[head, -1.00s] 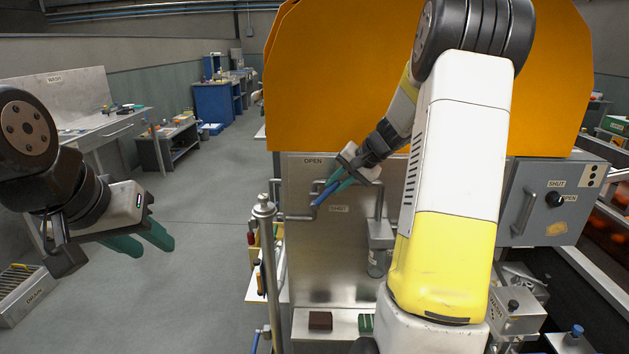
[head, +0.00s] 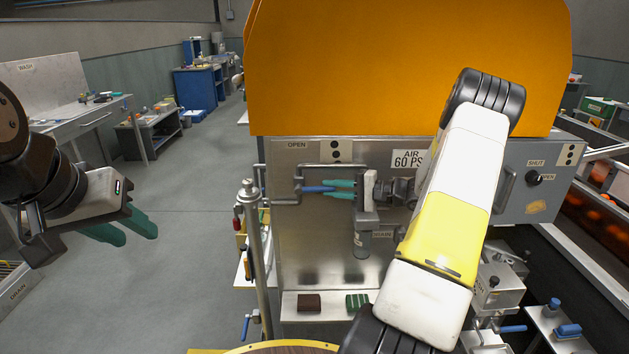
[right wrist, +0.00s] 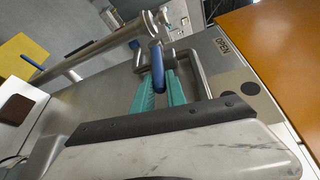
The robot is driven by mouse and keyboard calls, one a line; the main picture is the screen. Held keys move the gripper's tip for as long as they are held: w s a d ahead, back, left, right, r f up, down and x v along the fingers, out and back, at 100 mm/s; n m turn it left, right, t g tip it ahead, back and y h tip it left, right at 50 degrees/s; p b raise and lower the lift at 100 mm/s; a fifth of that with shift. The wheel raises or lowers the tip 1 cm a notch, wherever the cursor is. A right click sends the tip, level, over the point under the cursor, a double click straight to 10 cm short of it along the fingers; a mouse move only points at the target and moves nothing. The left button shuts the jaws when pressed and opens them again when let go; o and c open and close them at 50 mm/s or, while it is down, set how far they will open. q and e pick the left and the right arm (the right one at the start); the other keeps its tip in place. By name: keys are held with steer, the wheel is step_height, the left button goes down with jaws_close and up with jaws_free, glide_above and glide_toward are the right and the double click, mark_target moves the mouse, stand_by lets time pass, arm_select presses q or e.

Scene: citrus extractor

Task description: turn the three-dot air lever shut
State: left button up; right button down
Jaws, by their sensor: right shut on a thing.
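The air lever, a blue handle (head: 316,189) on a pipe, is on the steel panel (head: 300,240) under an OPEN label and a plate with two visible black dots (head: 335,151). It lies about level in the head view. My right gripper (head: 340,189) has its green fingers shut on the handle from the right. In the right wrist view the blue handle (right wrist: 157,78) shows between the green fingers (right wrist: 160,92); the fingers hide part of it. My left gripper (head: 122,228) hangs at the left, empty, its green fingers apart.
An orange hood (head: 400,70) rises above the panel. A steel post (head: 252,250) stands left of the lever.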

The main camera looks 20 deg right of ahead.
steer(key=shift+f+y, duration=0.3)
steer(key=shift+f, duration=0.05)
steer(key=shift+a+t, duration=0.1)
steer(key=shift+t, duration=0.2)
steer(key=c, duration=1.3)
jaws_free()
steer(key=shift+c, duration=0.2)
steer(key=v, duration=0.8)
steer(key=shift+w, duration=0.1)
